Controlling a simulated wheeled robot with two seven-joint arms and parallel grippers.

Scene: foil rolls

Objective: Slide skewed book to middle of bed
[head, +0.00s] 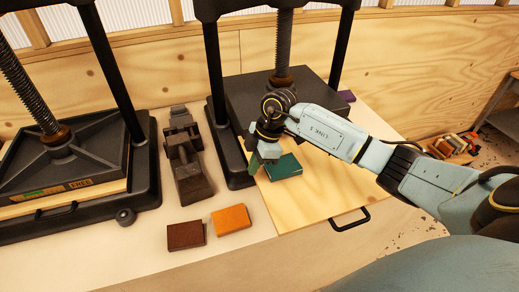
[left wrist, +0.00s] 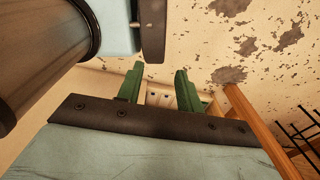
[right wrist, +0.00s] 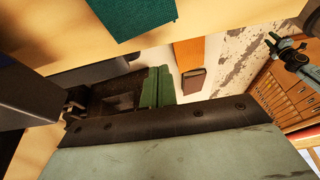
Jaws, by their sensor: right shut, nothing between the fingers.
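A teal book (head: 284,166) lies flat and turned at an angle on the pale wooden bed (head: 325,185) of the right-hand press, in front of the dark platen. It also shows at the top of the right wrist view (right wrist: 133,15). My right gripper (head: 254,163) points down just left of the book, with its green fingers together and empty. They show shut in the right wrist view (right wrist: 157,86). Whether they touch the book is unclear; a gap shows in the wrist view. My left gripper (left wrist: 158,92) is open and empty, away from the bed.
A brown book (head: 187,235) and an orange book (head: 231,219) lie on the bench to the left. A dark metal vise-like tool (head: 186,165) stands behind them. The right press's platen (head: 270,105) and posts rise close behind my right gripper. A purple item (head: 347,96) lies at back right.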

